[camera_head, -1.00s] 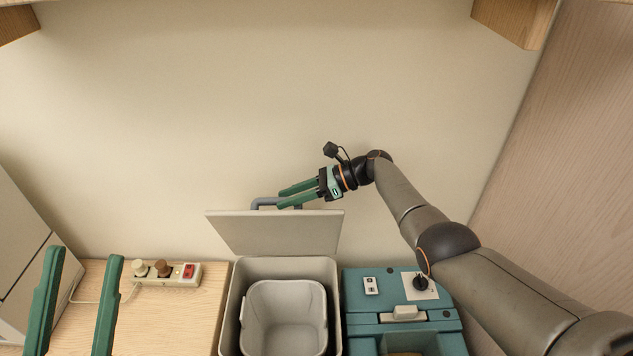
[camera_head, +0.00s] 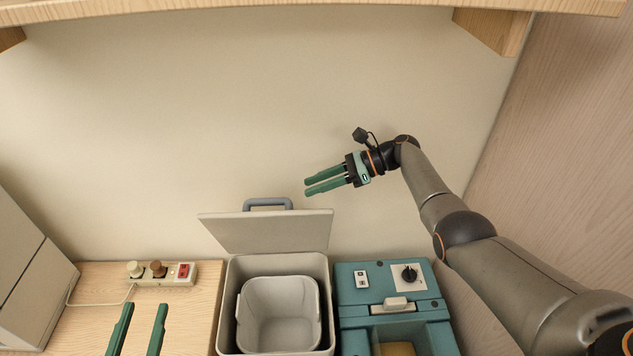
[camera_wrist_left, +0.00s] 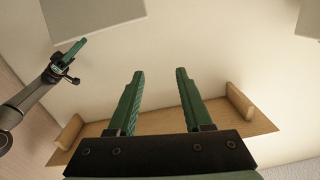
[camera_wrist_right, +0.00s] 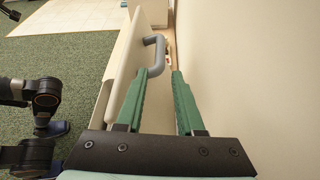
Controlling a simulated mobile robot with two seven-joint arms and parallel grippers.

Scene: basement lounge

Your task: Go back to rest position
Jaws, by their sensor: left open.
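My left gripper (camera_head: 144,305) is open and empty. It is low at the left in the head view, over the wooden surface, with its fingers pointing up the picture. My right gripper (camera_head: 307,187) is in front of the wall, above and right of the raised lid (camera_head: 268,232). Its fingers are a little apart with nothing between them. The lid's grey handle (camera_head: 267,202) is free of the gripper. In the right wrist view the handle (camera_wrist_right: 160,50) shows beyond the fingertips. The right gripper also shows in the left wrist view (camera_wrist_left: 83,40).
Below the lid is an open bin (camera_head: 228,300) with a grey inner bucket (camera_head: 280,312). A teal machine (camera_head: 350,305) with a knob stands right of it. A power strip (camera_head: 170,272) lies on the wooden surface (camera_head: 195,325). A wooden shelf (camera_head: 300,4) spans the top.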

